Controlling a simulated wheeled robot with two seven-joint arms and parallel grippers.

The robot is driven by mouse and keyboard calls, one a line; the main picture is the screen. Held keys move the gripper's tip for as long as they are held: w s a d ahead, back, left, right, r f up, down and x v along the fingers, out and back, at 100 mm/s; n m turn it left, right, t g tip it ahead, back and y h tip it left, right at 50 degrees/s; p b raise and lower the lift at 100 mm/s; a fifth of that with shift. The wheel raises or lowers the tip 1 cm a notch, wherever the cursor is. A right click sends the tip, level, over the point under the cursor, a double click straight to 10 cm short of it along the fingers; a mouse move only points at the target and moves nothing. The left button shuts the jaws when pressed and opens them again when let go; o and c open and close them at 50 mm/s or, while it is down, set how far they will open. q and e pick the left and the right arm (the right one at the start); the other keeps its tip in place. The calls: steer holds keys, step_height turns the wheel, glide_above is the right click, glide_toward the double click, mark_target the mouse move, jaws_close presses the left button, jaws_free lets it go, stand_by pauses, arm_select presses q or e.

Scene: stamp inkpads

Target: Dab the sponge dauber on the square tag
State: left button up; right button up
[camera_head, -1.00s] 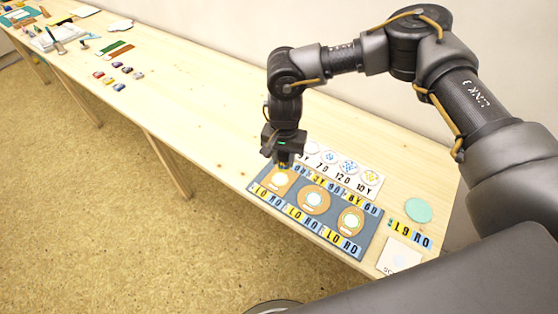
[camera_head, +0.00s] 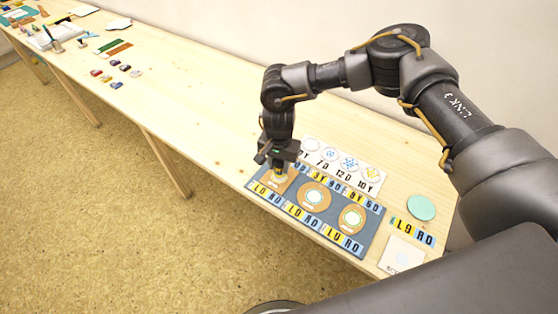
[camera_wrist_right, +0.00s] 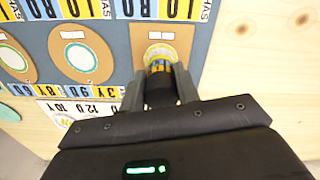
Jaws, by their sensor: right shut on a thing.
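My right gripper (camera_head: 279,167) is shut on the sponge dauber (camera_wrist_right: 160,70), a short yellow and black piece pointing down. The dauber's lower end is over the pale circle of the square tag (camera_wrist_right: 182,36), a brown tag at the left end of the grey mat in the head view. The dauber's end looks at or very near the tag; I cannot tell if it touches, as the dauber hides part of the circle. My left gripper is not in view.
The grey mat (camera_head: 330,238) also holds a round tag (camera_head: 298,196) and an oval tag (camera_head: 351,228), with letter strips along it. A white card (camera_head: 335,152) with round pads lies behind. A teal disc (camera_head: 421,207) lies to the right. The table's middle is bare.

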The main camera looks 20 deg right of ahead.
steer(key=shift+f+b, duration=0.7)
steer(key=shift+f, duration=0.05)
stand_by(0.8)
steer(key=shift+b, duration=0.4)
stand_by(2.3)
steer(key=shift+r, duration=0.2)
stand_by(0.4)
steer(key=shift+r, duration=0.4)
steer(key=shift+r, duration=0.1)
steer(key=shift+r+p, duration=1.05)
steer(key=shift+r, duration=1.1)
steer(key=shift+f, duration=0.15)
